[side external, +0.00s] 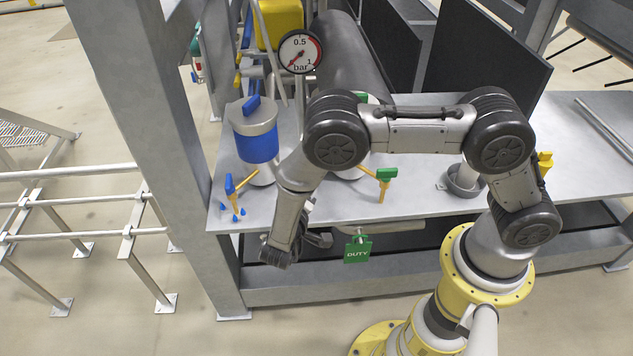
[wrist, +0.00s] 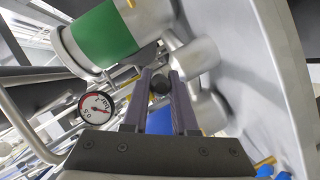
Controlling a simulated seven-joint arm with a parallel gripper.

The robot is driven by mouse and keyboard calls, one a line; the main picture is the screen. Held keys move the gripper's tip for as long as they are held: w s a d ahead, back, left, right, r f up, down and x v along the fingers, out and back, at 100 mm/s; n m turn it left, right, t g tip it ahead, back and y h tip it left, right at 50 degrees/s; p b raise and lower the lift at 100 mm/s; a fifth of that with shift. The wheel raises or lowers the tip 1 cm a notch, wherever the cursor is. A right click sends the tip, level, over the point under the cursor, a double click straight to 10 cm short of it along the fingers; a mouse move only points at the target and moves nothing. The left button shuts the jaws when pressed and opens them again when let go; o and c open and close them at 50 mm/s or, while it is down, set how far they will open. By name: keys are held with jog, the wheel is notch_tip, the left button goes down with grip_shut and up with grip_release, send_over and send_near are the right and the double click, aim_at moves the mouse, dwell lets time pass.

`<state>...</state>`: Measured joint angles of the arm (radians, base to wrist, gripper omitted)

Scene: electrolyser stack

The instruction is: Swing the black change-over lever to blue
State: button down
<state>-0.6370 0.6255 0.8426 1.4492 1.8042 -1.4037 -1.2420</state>
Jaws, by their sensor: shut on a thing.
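The black change-over lever shows in the wrist view as a dark round knob (wrist: 160,85) between my two fingertips. My gripper (wrist: 161,77) is shut on this knob. In the side view my gripper (side external: 320,239) is low at the front edge of the bench, left of the green DUTY tag. The lever is hidden there by my wrist. The blue-banded vessel (side external: 258,147) stands at the left on the bench. The green-banded vessel (wrist: 104,35) shows in the wrist view; in the side view my arm mostly hides it. Which colour the lever points to cannot be told.
The green DUTY tag (side external: 357,251) hangs at the bench front. A blue-handled tap (side external: 230,184) and a green-handled tap (side external: 386,175) stick out nearby. A pressure gauge (side external: 300,52) stands above. A grey post (side external: 170,150) rises at the left; the floor in front is open.

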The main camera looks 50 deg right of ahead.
jog(key=m+g, duration=0.1)
jog(key=g, duration=0.1)
jog(key=w+a+m+g, duration=0.1)
jog(key=m+g, duration=0.1)
jog(key=w+m+g+h, duration=0.1)
jog(key=shift+w+a+g, duration=0.2)
jog(key=shift+a+g, duration=0.05)
jog(key=shift+g, duration=0.15)
jog(key=shift+w+a+m+g, duration=0.1)
jog(key=shift+w+m+g, duration=0.3)
jog(key=shift+m+g, duration=0.55)
jog(key=shift+w+a+m+g, duration=0.1)
jog(key=shift+w+m+g, duration=0.3)
jog(key=shift+m+g, duration=0.5)
jog(key=shift+d, duration=0.1)
jog(key=c, duration=0.7)
grip_release()
jog(key=v, duration=0.7)
jog(key=shift+w+a, duration=0.15)
jog(key=shift+a, duration=0.15)
